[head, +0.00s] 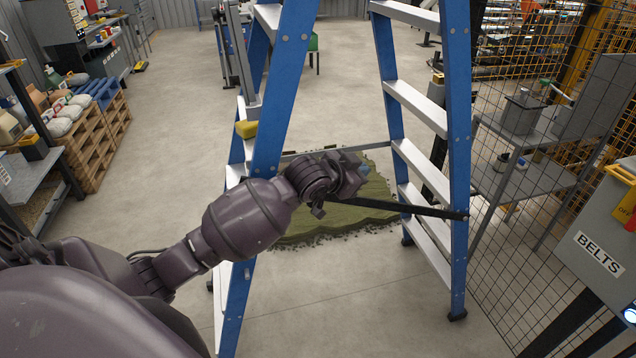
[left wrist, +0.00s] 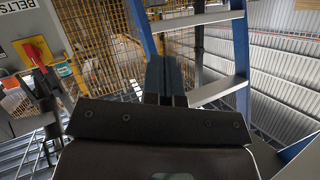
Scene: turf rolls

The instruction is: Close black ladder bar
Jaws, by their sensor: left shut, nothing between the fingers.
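The blue stepladder (head: 456,120) stands open in the head view, with pale steps on its right side. The black ladder bar (head: 430,210) runs from the right blue rail leftward toward my left gripper; its left end is hidden behind the gripper and wrist. My left gripper (head: 358,168) is between the two ladder sides, slightly above the bar's left part. Its fingers (left wrist: 165,78) are shut with nothing between them, and the ladder (left wrist: 242,60) shows beyond them in the left wrist view. I cannot tell if the gripper touches the bar. My right gripper is not in view.
A green turf piece (head: 340,222) lies on the floor behind the ladder. A wire mesh fence and a grey box labelled BELTS (head: 598,252) stand at right. Wooden pallets (head: 95,150) and shelves are at left. The floor in front is clear.

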